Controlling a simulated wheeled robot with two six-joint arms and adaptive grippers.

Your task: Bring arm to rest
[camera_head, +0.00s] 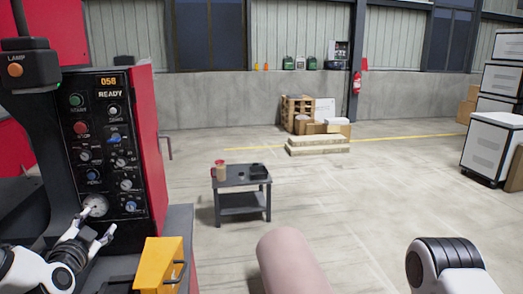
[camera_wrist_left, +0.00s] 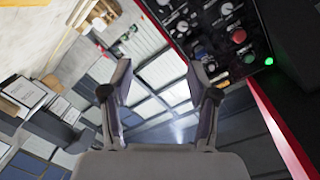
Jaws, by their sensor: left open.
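My left gripper (camera_head: 100,220) is at the lower left of the head view, in front of the lower part of the black control panel (camera_head: 107,135). Its two fingers are spread, with nothing between them. In the left wrist view the gripper (camera_wrist_left: 157,72) is also open and empty. The panel's knobs and a green light (camera_wrist_left: 269,61) show at the upper right there. Part of my right arm (camera_head: 445,262) shows at the lower right of the head view. Its gripper is out of view.
A yellow-orange box with a handle (camera_head: 159,263) stands right of my left gripper. A small dark table (camera_head: 241,185) holding cups and a black tray stands farther off. White cabinets (camera_head: 492,145) stand at the right. Open floor lies between table and cabinets.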

